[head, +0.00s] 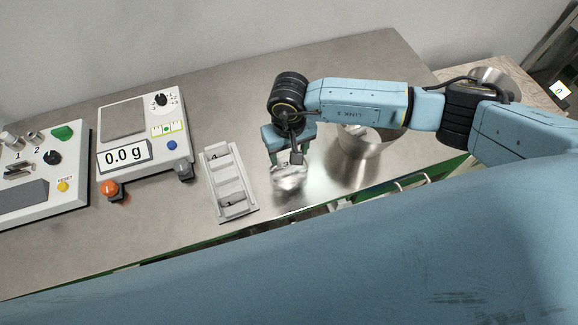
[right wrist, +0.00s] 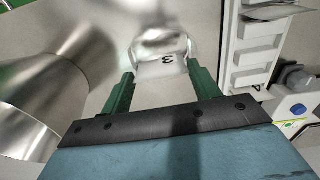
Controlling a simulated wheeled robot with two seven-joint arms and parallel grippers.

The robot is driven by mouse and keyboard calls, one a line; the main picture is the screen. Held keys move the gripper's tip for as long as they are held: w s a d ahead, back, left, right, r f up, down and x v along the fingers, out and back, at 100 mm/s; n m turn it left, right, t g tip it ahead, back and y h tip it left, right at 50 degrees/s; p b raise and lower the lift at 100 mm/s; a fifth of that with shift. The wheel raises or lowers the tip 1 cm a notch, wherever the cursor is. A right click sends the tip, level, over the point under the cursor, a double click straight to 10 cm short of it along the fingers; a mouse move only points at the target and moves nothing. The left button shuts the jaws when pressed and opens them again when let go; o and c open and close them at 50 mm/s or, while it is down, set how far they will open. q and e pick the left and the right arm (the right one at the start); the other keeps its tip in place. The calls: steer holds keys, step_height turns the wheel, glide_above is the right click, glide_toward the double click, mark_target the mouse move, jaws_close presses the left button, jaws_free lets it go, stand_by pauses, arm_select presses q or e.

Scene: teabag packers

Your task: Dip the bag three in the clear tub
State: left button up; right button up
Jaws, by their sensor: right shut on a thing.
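My right gripper (head: 287,160) points down over the table, just right of the white slotted rack (head: 229,182). In the right wrist view its green fingers (right wrist: 162,76) are shut on bag three, a pale bag (right wrist: 167,66) marked with a 3 that shows upside down. A shiny, see-through round shape (head: 289,178) shows right under the fingers in the head view. I cannot tell there whether it is the bag, the clear tub, or both overlapping. The clear tub cannot be made out for certain. My left gripper is not in view.
A steel pot (head: 362,146) stands close to the right of the gripper, partly behind my arm. A scale (head: 140,135) reading 0.0 g and a control panel (head: 45,175) stand on the left. Another steel vessel (head: 492,80) is at the far right. The back of the table is clear.

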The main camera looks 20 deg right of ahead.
steer(key=shift+r+p, duration=0.75)
steer(key=shift+r, duration=0.7)
steer(key=shift+c, duration=0.3)
steer(key=shift+r+p, duration=1.3)
steer(key=shift+r, duration=1.2)
steer(key=shift+d, duration=0.1)
